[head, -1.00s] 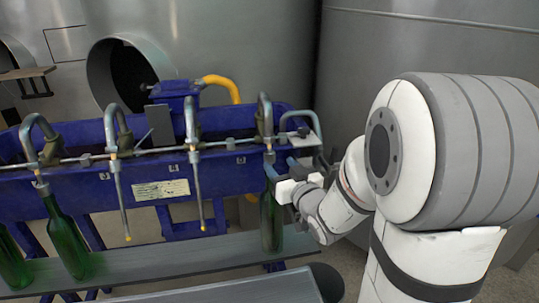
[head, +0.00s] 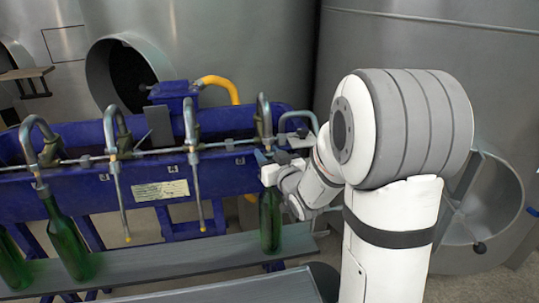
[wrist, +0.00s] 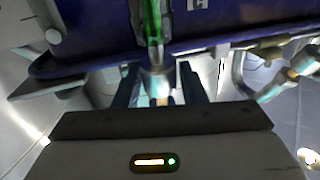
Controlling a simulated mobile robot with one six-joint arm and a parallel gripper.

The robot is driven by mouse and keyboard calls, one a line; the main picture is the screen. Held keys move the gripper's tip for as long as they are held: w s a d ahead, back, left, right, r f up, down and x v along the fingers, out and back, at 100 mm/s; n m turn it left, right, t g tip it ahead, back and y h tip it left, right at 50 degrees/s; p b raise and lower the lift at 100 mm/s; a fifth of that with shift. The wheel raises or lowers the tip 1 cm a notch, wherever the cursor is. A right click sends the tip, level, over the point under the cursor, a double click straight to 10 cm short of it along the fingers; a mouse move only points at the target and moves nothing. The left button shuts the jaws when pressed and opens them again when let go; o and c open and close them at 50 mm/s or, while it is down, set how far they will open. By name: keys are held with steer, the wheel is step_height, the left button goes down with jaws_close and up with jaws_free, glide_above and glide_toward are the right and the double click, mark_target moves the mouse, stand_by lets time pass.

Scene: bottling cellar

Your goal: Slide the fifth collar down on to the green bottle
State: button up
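The green bottle (head: 270,222) stands upright on the grey board under the rightmost visible filling spout (head: 264,112). My gripper (head: 268,160) is at the height of the bottle's mouth, at the lower end of that spout, and hides the collar in the head view. In the wrist view the metal collar (wrist: 157,82) sits between my two dark fingers (wrist: 160,85), in line with the bottle's green neck (wrist: 154,30). One finger is on each side of the collar. Whether they press on it I cannot tell.
Other spouts (head: 190,125) hang along the blue trough (head: 150,188) to the left. A second green bottle (head: 67,245) stands under a left spout, with another at the left edge. The grey board (head: 180,258) is clear between the bottles. Large steel tanks stand behind.

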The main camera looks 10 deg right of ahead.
steer(key=c, duration=0.3)
steer(key=f+b, duration=0.2)
steer(key=b, duration=0.1)
steer(key=shift+s+f, duration=0.15)
steer(key=shift+s, duration=0.05)
steer(key=o, duration=0.6)
steer(key=shift+s, duration=0.1)
steer(key=v, duration=0.7)
steer(key=shift+s, duration=0.35)
steer(key=shift+d+r, duration=0.1)
steer(key=shift+r, duration=0.1)
